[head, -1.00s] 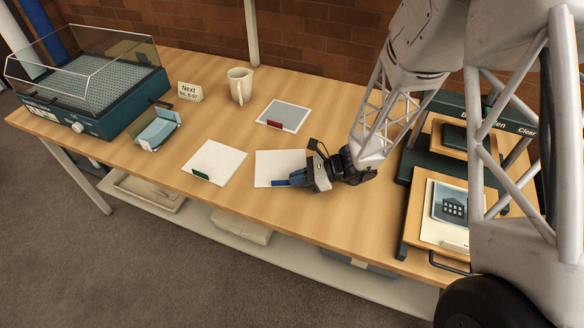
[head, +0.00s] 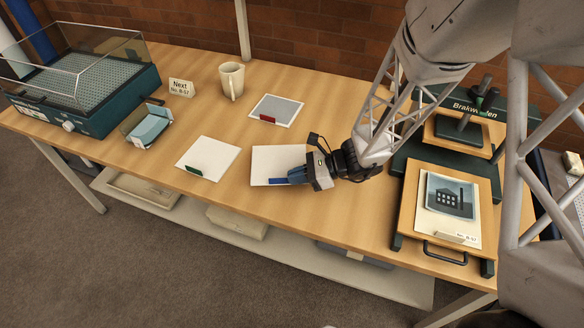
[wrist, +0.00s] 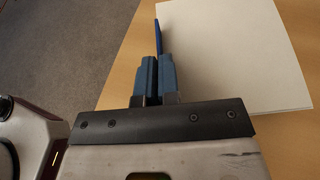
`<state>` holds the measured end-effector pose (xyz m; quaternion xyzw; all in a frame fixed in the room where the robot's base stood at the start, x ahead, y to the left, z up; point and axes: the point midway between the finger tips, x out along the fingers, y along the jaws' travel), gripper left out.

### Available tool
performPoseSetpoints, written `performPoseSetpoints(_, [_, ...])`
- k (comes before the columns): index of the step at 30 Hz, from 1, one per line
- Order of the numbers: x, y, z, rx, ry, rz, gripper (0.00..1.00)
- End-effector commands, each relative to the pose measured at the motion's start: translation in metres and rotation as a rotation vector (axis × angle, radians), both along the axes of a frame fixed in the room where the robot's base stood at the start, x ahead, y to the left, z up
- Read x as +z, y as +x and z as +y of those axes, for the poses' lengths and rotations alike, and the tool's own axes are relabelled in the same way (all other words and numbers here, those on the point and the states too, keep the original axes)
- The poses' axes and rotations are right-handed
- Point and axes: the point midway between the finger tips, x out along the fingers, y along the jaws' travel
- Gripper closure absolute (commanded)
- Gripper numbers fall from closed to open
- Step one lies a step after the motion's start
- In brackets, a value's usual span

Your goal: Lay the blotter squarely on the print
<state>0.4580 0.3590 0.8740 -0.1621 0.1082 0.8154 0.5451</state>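Which sheet is the blotter is not labelled. A white sheet with a blue tab (head: 272,160) lies on the table's middle; it also shows in the wrist view (wrist: 240,50). My gripper (head: 293,176) is at its front edge, from the right. In the wrist view my gripper's fingers (wrist: 158,72) are close together, with the blue tab between their tips. Another white sheet, with a green tab (head: 209,155), lies to its left. A grey, white-bordered sheet with a red tab (head: 278,109) lies behind. The print (head: 449,202), a building picture, lies on the press's wooden board at right.
The press (head: 424,160) has a wooden board with a front handle (head: 446,256). A mug (head: 231,80), a "Next No. B-57" card (head: 181,87), a small holder of blue pieces (head: 149,127) and a clear-lidded case (head: 107,105) stand left.

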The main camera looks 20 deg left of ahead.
Motion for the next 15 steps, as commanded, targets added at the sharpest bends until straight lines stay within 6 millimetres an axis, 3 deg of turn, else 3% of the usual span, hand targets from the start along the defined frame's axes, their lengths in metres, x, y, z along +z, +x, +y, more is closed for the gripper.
performPoseSetpoints(15, [0.008,-0.070,-0.055,-0.001,0.000,0.001,1.00])
